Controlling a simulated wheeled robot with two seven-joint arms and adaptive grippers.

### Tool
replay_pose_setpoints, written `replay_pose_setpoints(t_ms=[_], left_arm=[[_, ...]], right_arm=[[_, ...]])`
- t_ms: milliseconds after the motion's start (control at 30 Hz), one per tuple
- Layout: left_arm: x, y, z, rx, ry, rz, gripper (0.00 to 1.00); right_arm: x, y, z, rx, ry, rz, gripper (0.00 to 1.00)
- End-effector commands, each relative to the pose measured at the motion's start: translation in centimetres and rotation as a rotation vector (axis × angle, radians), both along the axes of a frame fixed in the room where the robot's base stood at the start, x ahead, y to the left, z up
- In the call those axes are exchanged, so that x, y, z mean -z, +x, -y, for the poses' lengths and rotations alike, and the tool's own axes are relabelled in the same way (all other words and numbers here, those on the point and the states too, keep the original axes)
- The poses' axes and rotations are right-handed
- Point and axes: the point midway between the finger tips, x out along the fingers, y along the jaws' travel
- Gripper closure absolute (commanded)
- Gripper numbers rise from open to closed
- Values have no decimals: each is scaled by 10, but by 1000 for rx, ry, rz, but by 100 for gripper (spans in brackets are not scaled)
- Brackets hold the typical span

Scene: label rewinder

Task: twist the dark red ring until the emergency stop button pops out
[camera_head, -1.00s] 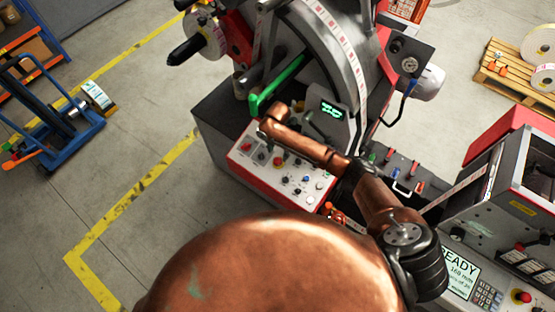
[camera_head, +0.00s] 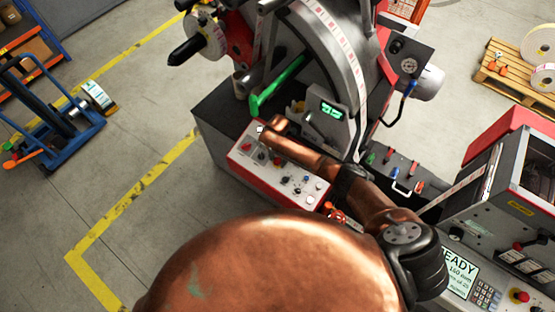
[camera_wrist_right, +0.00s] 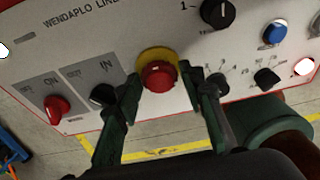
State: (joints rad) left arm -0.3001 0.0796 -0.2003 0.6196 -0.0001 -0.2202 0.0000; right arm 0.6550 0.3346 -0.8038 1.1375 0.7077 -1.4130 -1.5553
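The emergency stop button (camera_wrist_right: 160,79) shows in the right wrist view as a red mushroom cap on a yellow collar (camera_wrist_right: 157,56), with a darker red ring (camera_wrist_right: 145,75) at its edge. My right gripper (camera_wrist_right: 163,82) is open, with one dark green finger on each side of the button. I cannot tell whether the fingers touch it. In the head view my copper right arm reaches over the control panel (camera_head: 247,157) and hides part of it. My left gripper is in neither current view.
Beside the button are a red knob (camera_wrist_right: 57,107), a black knob (camera_wrist_right: 103,94), another black selector (camera_wrist_right: 217,13) and a blue button (camera_wrist_right: 275,33). A green lever (camera_head: 277,87) and small screen (camera_head: 332,110) stand behind the panel.

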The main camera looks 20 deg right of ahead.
Motion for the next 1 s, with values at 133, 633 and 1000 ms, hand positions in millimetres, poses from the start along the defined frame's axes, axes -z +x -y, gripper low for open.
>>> replay_pose_setpoints(t_ms=[133, 633, 1000], left_arm=[[0, 0, 0, 0, 0, 0, 100], [-3, 0, 0, 0, 0, 1, 100], [-22, 1, 0, 0, 0, 1, 100]], right_arm=[[0, 0, 0, 0, 0, 0, 75], [0, -1, 1, 22, 3, 4, 93], [-2, -2, 2, 227, 38, 49, 93]])
